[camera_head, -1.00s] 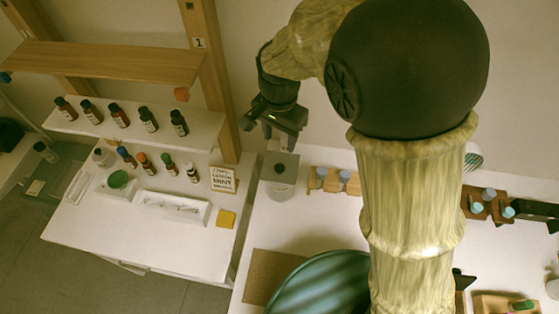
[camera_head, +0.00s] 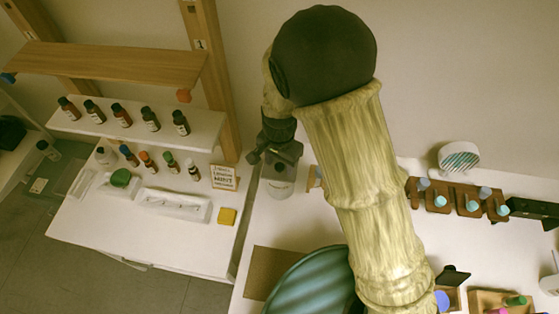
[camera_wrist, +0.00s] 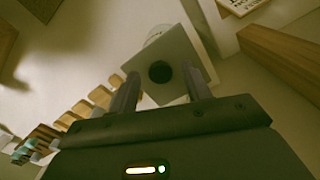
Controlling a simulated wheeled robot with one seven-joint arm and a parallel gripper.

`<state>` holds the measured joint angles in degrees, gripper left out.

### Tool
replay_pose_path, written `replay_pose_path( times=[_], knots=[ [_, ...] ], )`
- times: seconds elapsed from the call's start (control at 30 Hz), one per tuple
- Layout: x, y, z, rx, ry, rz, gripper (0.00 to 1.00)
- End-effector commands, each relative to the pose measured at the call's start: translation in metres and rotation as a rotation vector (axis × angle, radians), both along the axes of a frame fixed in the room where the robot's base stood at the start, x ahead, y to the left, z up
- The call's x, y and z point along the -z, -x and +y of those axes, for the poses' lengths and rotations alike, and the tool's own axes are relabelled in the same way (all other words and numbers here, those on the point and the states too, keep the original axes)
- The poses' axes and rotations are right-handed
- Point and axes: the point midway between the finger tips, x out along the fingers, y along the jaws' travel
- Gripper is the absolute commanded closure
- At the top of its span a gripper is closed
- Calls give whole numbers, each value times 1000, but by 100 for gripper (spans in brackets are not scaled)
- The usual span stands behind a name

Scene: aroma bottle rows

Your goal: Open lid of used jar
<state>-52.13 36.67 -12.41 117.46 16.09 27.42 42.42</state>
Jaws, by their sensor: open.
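The used jar (camera_head: 281,186) is a pale, squarish jar on the white counter, right of the shelf unit. Its label faces the camera. In the wrist view its grey square lid (camera_wrist: 178,82) with a dark round knob (camera_wrist: 160,72) lies between my fingertips. My gripper (camera_head: 272,160) is over the top of the jar in the head view and partly hides the lid. In the wrist view my gripper (camera_wrist: 160,88) is open, one finger to each side of the knob. I cannot tell whether the fingers touch the lid.
A shelf (camera_head: 140,128) with several dark bottles stands left of the jar. A small sign (camera_head: 224,178) and a yellow block (camera_head: 227,216) are on the lower table. Wooden holders (camera_head: 458,200) with blue-capped vials stand right of my arm.

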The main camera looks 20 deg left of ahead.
Motion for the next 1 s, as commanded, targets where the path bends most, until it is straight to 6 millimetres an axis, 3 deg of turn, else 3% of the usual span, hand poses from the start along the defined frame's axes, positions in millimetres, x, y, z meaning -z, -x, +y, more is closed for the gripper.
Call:
replay_pose_path(
  times=[0.03,0.2,0.3,0.73,1.0],
  knots=[
    [0,0,0,0,0,0,52],
    [0,0,0,0,0,0,85],
    [0,0,0,0,0,0,100],
    [-4,-3,-1,5,6,38,100],
    [-12,-15,-7,23,16,139,100]
  ],
)
